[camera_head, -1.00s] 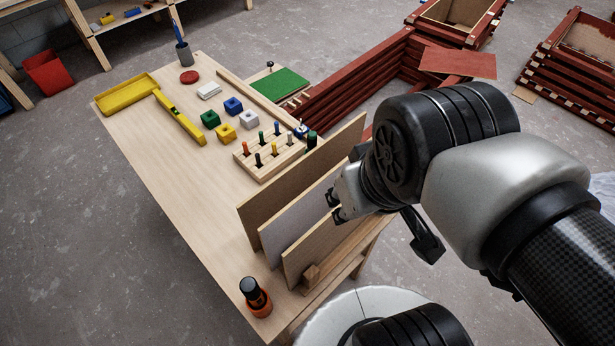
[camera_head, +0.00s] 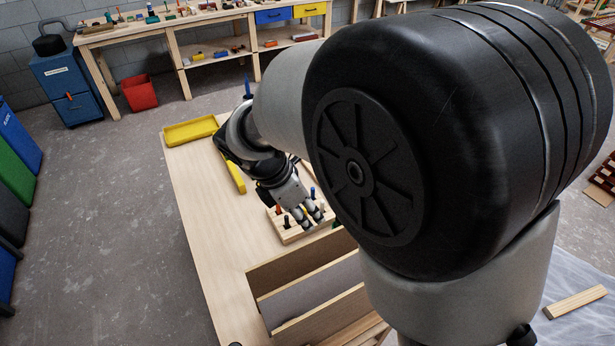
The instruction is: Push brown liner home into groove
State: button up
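My gripper (camera_head: 309,217) is low over the wooden block (camera_head: 291,236) on the table, among its small coloured pegs. Its fingers hide part of the block, and I cannot tell whether they are open, shut or touching a peg. An orange-brown peg (camera_head: 278,209) stands at the block's left. A dark peg (camera_head: 287,222) stands close to the fingers. I cannot make out which piece is the brown liner or see its groove. Upright boards, a brown one (camera_head: 290,267), a grey one (camera_head: 305,292) and a front brown one (camera_head: 325,318), stand nearer the camera.
My arm covers the right of the view and much of the table's far right. The table (camera_head: 215,240) is clear at the left. A yellow tray (camera_head: 190,131) and a yellow bar (camera_head: 235,174) lie farther back. A shelf bench (camera_head: 190,25) stands behind.

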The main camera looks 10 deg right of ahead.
aim_at(326, 234)
jog(key=b+x, duration=0.2)
jog(key=x, duration=0.8)
jog(key=shift+b, duration=0.35)
jog(key=b+x, duration=0.2)
jog(key=x, duration=0.3)
jog(key=shift+w+d+f, duration=0.1)
jog(key=shift+d+f, duration=0.1)
jog(key=shift+d, duration=0.05)
jog(key=shift+r, duration=0.1)
jog(key=shift+c, duration=0.5)
grip_shut()
